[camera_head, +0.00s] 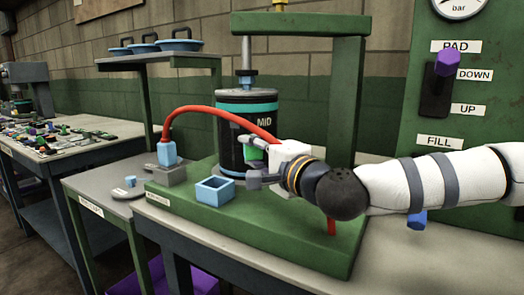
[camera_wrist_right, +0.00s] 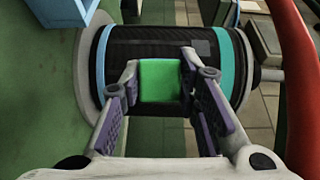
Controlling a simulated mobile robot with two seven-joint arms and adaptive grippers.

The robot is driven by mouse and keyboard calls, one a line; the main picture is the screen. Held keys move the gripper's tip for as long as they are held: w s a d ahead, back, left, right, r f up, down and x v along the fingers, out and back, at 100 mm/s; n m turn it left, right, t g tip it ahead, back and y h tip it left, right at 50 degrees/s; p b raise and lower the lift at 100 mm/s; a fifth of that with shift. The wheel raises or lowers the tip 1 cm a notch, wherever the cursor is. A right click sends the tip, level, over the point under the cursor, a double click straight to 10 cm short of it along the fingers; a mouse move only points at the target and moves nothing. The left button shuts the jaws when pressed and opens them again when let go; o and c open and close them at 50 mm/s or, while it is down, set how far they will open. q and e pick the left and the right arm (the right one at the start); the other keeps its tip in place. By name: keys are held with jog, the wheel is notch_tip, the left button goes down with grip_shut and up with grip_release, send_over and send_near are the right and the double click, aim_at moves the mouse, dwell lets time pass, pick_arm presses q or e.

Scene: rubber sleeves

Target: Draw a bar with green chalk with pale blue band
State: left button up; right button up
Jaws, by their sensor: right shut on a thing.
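The green chalk (camera_head: 255,153) is between the fingers of my right gripper (camera_head: 250,162), which is shut on it. In the right wrist view the chalk shows as a green block (camera_wrist_right: 160,80) between the two purple-padded fingers. Its pale blue band cannot be made out. The chalk is in front of a black cylinder (camera_head: 229,150) marked MID, with a teal band near its top and a pale blue band near its base. Whether the chalk touches the cylinder cannot be told. My left gripper is not in view.
The cylinder stands in a green press frame (camera_head: 345,100) on a green base (camera_head: 300,245). A red hose (camera_head: 215,109) arches in front of it from a blue fitting (camera_head: 167,152). An open blue box (camera_head: 215,190) sits left of my gripper. A control panel (camera_head: 475,110) stands right.

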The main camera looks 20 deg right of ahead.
jog(key=shift+w+a+r, duration=0.1)
jog(key=shift+w+a, duration=0.15)
jog(key=shift+a, duration=0.8)
jog(key=s+p, duration=0.1)
jog(key=s, duration=0.1)
jog(key=s+a, duration=0.1)
jog(key=s, duration=0.2)
jog(key=shift+r+p, duration=0.15)
jog(key=shift+p, duration=0.2)
jog(key=shift+s+a, duration=0.1)
jog(key=shift+s, duration=0.25)
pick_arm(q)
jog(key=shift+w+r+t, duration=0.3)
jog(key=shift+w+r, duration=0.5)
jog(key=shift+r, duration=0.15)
pick_arm(e)
jog(key=shift+s+f, duration=0.1)
jog(key=shift+f, duration=0.1)
